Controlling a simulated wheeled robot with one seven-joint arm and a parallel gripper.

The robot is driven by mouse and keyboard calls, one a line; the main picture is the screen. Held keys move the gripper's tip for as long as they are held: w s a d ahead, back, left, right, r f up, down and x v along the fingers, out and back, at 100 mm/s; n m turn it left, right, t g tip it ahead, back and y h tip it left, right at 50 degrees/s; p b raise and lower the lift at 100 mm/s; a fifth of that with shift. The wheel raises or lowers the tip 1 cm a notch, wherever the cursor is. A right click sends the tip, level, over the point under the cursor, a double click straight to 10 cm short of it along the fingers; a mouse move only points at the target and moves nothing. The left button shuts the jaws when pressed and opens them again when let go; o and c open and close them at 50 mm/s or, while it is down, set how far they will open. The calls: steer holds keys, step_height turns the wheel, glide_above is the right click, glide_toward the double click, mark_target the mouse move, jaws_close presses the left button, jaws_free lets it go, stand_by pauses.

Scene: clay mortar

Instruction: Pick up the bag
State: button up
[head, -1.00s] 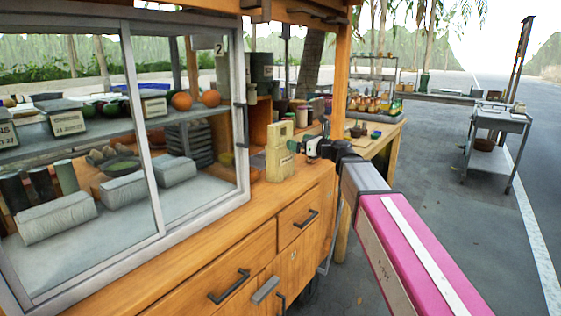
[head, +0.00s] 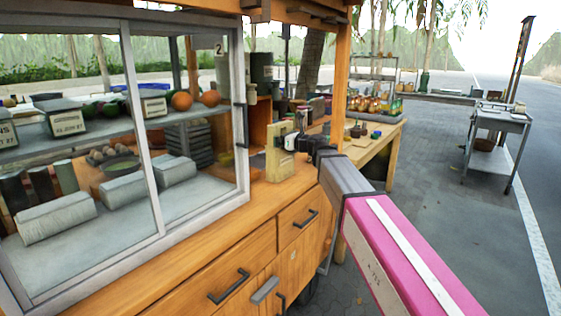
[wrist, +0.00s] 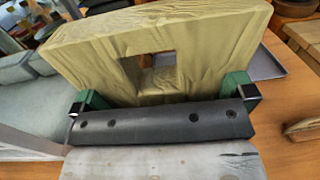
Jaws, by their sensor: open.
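The bag (head: 274,163) is a pale yellow, creased block-like thing standing on the wooden counter. In the wrist view the bag (wrist: 212,50) fills the upper middle and shows a square opening in its face. My gripper (head: 298,143) is right at the bag's right side in the head view and covers part of it. In the wrist view my gripper (wrist: 166,88) is open, with a green finger near each side of the bag's near edge. I cannot tell whether the fingers touch it. The bag's lower edge is hidden behind the dark gripper body.
A glass display case (head: 145,130) stands left of the bag. The wooden counter (head: 235,225) has drawers below. A wooden side table (head: 375,150) with small items stands behind my arm. A grey metal cart (head: 498,130) stands farther right on open pavement.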

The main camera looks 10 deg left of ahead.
steer(key=c, duration=1.6)
steer(key=shift+r, duration=0.15)
